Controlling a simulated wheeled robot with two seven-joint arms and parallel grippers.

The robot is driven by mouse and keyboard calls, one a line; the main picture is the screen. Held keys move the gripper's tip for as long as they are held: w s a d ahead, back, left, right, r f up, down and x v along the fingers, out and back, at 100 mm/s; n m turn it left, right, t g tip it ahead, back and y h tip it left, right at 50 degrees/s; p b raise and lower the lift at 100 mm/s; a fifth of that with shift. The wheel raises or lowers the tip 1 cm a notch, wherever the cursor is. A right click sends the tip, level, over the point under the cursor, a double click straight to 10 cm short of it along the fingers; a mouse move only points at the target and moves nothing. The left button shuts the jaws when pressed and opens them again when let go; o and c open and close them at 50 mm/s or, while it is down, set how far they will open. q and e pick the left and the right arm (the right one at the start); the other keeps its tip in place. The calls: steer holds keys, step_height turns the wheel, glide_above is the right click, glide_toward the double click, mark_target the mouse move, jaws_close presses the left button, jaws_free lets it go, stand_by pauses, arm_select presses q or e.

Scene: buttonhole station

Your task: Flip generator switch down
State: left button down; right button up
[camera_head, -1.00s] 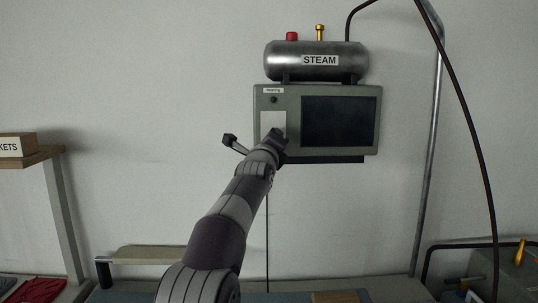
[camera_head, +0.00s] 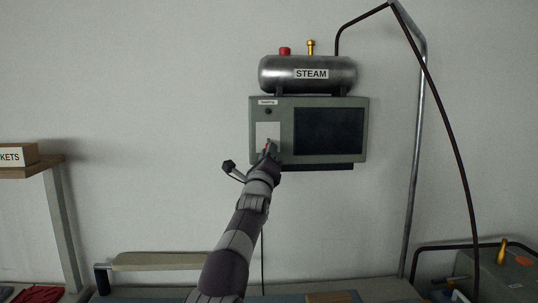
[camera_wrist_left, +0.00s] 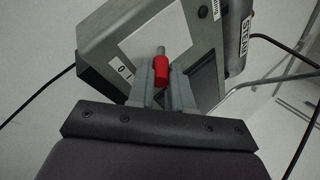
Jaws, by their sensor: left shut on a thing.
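The generator switch is a grey lever with a red tip (camera_wrist_left: 161,72) on a white plate (camera_wrist_left: 148,36) of the grey wall box (camera_head: 283,101). In the head view a little of the red tip (camera_head: 268,144) shows just above my left gripper (camera_head: 268,154), against the lower part of the plate (camera_head: 268,131). In the left wrist view my left gripper (camera_wrist_left: 161,84) is shut on the red tip, with one finger on each side. An "O I" label (camera_wrist_left: 121,70) shows beside the lever. My right gripper is not in view.
A steel STEAM tank (camera_head: 306,73) sits on top of the box, with a dark hose (camera_head: 446,130) leading off to a metal pole (camera_head: 415,190). The box has a dark screen (camera_head: 329,131). A shelf with a carton (camera_head: 18,155) stands at the left. The wall around the box is bare.

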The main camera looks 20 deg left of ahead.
arm_select(q)
steer(key=c, duration=1)
jaws_free()
steer(key=shift+s+a+r, duration=0.15)
steer(key=shift+r, duration=0.15)
steer(key=shift+c, duration=0.2)
steer(key=shift+a+f, duration=0.1)
steer(key=shift+f, duration=0.1)
steer(key=shift+f+b, duration=0.2)
steer(key=shift+b, duration=0.15)
steer(key=b+v, duration=1)
steer(key=v, duration=0.2)
steer(key=shift+s, duration=0.25)
